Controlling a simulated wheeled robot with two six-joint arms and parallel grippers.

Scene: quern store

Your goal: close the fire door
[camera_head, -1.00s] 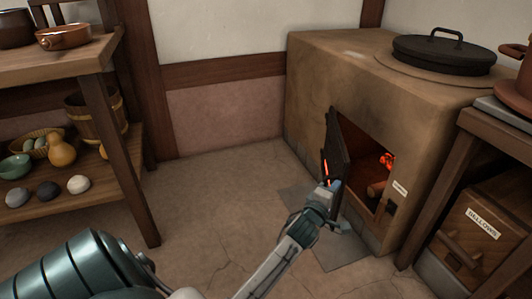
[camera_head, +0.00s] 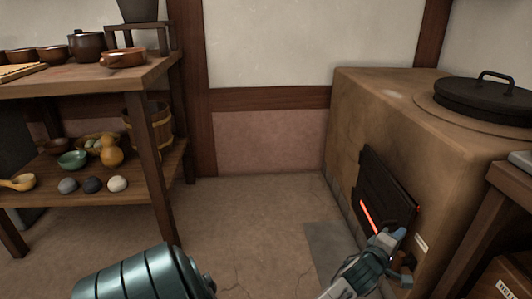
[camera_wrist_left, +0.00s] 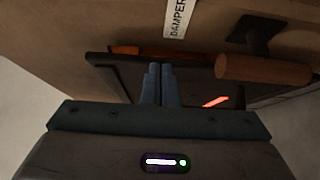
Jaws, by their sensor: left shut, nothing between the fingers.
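The fire door (camera_head: 388,187) is a dark panel with a glowing red slot, on the front of the clay stove (camera_head: 440,150). It lies near the stove front and covers most of the opening. In the left wrist view the door (camera_wrist_left: 118,78) shows an orange-brown strip along its edge, so it looks slightly ajar. My left gripper (camera_head: 397,236) is at the door's lower right part. Its fingers (camera_wrist_left: 160,84) are together and empty, against or just in front of the door; I cannot tell which. My right gripper is not in view.
A wooden handle (camera_wrist_left: 264,69) sticks out beside the door, near a label reading DAMPER (camera_wrist_left: 180,18). A wooden table (camera_head: 507,178) stands close on the right. A shelf (camera_head: 150,166) with pots stands at left. The floor between is clear.

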